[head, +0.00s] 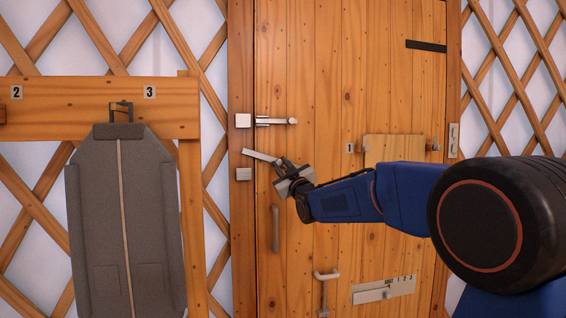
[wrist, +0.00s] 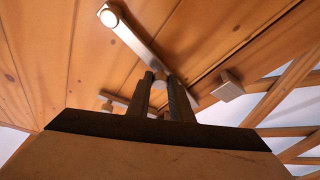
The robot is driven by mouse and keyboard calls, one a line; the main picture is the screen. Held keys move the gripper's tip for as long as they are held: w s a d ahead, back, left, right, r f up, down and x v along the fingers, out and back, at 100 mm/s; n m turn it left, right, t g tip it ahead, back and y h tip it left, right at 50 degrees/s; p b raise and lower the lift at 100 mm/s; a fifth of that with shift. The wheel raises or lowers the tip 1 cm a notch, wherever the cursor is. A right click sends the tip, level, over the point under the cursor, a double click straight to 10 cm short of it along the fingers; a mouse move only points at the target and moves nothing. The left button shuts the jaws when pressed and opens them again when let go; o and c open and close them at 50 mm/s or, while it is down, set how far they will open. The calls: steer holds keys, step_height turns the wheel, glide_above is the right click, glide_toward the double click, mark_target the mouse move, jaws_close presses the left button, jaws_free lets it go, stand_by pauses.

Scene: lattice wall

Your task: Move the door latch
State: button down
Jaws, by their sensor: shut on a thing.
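The door latch (head: 260,156) is a flat pale metal bar on the wooden door. In the head view it is tilted, its left end higher than its right and above the lower square block (head: 244,174) on the frame. My gripper (head: 284,168) is shut on the latch's right part and hides that part. In the wrist view the latch (wrist: 132,38) runs from a round bright end at upper left down behind the fingers of my gripper (wrist: 165,84). The block (wrist: 230,86) stands apart at right.
Another metal latch (head: 277,121) lies level above, beside its own block (head: 243,120). A vertical handle (head: 275,228) and a bent handle (head: 325,288) are below. A small wooden panel (head: 395,147) is at right. A grey garment bag (head: 124,220) hangs at left.

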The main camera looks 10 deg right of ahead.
steer(key=shift+a+f+n+g+y, duration=0.1)
steer(key=shift+f+n+g+y, duration=0.15)
steer(key=shift+f+n+y, duration=0.45)
steer(key=shift+a+f+n+g+y, duration=0.15)
steer(key=shift+f+n, duration=0.3)
steer(key=shift+n, duration=0.65)
steer(key=shift+d+f+n+g+y, duration=0.1)
steer(key=shift+f+n+g+y, duration=0.35)
steer(key=shift+n, duration=0.45)
steer(key=shift+f, duration=0.15)
steer(key=c, duration=1.6)
jaws_free()
steer(key=v, duration=1.7)
steer(key=shift+s+a+f, duration=0.15)
steer(key=shift+s, duration=0.05)
steer(key=shift+h, duration=0.3)
